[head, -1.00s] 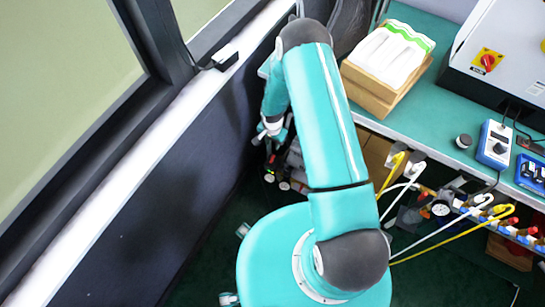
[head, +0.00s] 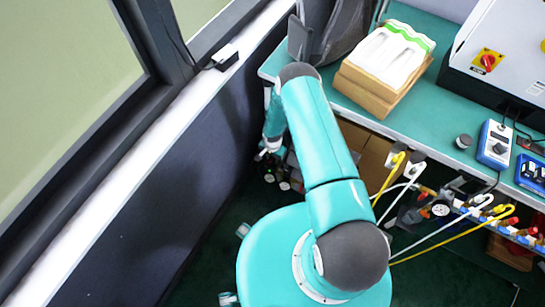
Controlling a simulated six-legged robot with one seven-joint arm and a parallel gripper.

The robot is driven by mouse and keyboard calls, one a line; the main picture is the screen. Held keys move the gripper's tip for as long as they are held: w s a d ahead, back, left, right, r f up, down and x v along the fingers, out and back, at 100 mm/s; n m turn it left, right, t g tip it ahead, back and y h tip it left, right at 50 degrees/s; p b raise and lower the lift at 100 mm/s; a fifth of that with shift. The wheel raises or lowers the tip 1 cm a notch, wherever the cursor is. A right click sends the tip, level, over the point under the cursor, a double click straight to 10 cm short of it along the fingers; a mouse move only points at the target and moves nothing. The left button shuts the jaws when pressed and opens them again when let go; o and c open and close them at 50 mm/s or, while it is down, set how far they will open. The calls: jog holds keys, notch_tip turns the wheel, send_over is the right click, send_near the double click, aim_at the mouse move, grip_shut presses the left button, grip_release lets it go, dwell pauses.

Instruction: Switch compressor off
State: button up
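My teal arm reaches up and then folds down at the left end of the bench. My gripper (head: 264,154) hangs low there, beside the dark wall; it is small and partly hidden by my arm, so its fingers cannot be made out. Just below it, under the bench, are small dark and light fittings (head: 269,178) with red and green spots. I cannot tell whether they belong to the compressor, and no compressor switch can be made out. No contact between my gripper and the fittings can be seen.
The teal bench (head: 376,127) carries a wooden box with white packs (head: 391,60), a grey cabinet with a red rotary switch (head: 488,62) and blue control boxes (head: 495,143). Yellow and white hoses (head: 440,240) hang at its front. A window ledge (head: 140,145) runs along the left.

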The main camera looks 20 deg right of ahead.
grip_shut()
jog(key=shift+n, duration=0.3)
jog(key=n, duration=0.8)
jog(key=shift+n, duration=0.4)
jog(key=n, duration=0.4)
jog(key=shift+d, duration=0.1)
jog(key=shift+n, duration=2.2)
